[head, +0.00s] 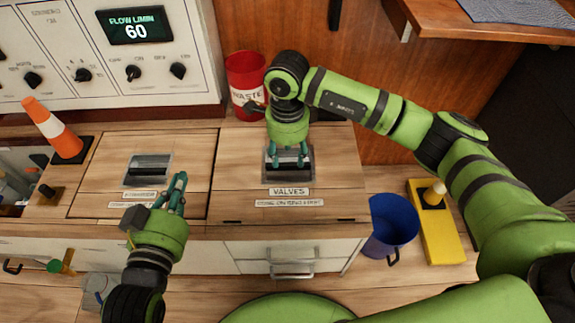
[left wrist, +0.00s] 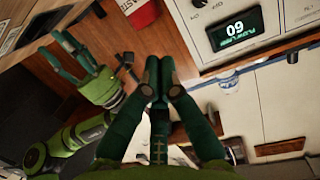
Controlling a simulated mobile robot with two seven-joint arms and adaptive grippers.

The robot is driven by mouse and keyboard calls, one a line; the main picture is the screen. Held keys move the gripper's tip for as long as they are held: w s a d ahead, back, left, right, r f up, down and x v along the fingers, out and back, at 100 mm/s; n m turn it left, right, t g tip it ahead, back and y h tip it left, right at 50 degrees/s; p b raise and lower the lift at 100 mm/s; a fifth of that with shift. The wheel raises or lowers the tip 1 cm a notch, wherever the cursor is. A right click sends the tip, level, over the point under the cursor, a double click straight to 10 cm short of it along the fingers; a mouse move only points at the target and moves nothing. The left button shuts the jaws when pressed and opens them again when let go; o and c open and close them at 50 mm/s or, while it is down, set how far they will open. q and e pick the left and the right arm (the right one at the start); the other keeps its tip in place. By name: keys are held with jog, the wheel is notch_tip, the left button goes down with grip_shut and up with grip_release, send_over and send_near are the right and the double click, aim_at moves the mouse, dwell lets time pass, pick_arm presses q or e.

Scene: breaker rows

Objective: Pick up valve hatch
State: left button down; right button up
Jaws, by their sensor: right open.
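The valve hatch (head: 235,172) is a wooden panel lying flat in the counter, with a "VALVES" label (head: 289,192) near its front edge. Its dark recessed handle (head: 289,174) sits just behind the label and is partly hidden by my fingers. My right gripper (head: 287,160) points down at the handle, open, with its fingers spread over the recess; I cannot tell whether they touch the handle. It also shows in the left wrist view (left wrist: 82,58). My left gripper (head: 178,190) is over the front of the neighbouring hatch, its fingertips together and empty.
The neighbouring hatch (head: 105,178) has its own recessed handle. A red waste bin (head: 246,78) stands behind the valve hatch. An orange cone (head: 52,128) is at the left. A blue bucket (head: 391,222) and a yellow block (head: 437,235) stand right of the counter.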

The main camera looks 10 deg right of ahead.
aim_at(288, 165)
jog(key=shift+s+f, duration=0.1)
jog(key=shift+f, duration=0.35)
notch_tip(288, 165, down, 5)
jog(key=shift+b, duration=0.85)
grip_shut()
pick_arm(q)
notch_tip(288, 165, up, 10)
jog(key=s+d+m+t+h, duration=0.1)
jog(key=s+d+t+h, duration=0.1)
jog(key=t, duration=0.3)
jog(key=shift+d+r+t+h, duration=0.3)
jog(key=shift+d+h, duration=0.1)
jog(key=shift+h, duration=0.4)
pick_arm(e)
jog(key=shift+r, duration=0.15)
